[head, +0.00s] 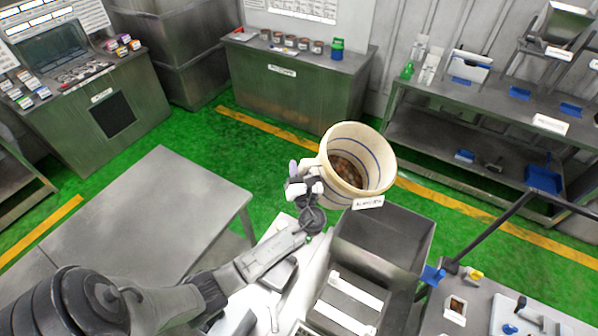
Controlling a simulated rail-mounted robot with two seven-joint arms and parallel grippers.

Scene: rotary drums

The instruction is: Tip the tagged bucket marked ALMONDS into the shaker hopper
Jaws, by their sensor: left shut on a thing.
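The bucket (377,143) is cream-coloured with blue bands and holds brown contents that look like almonds. A white tag (368,202) with small dark lettering is on its lower front; the lettering is hard to read. My left gripper (305,183) is shut on the bucket at its left side, by the handle. The bucket is held in the air, tilted a little with its mouth towards the camera. The grey metal hopper (384,236) appears just below and right of the bucket in the picture, with its open top visible. My right gripper is not in view.
A bare steel table (150,215) stands at left. A table with small trays and tools (480,310) is at lower right. A dark bar (500,217) runs diagonally right of the hopper. Shelving (450,130) and cabinets line the back, beyond green floor.

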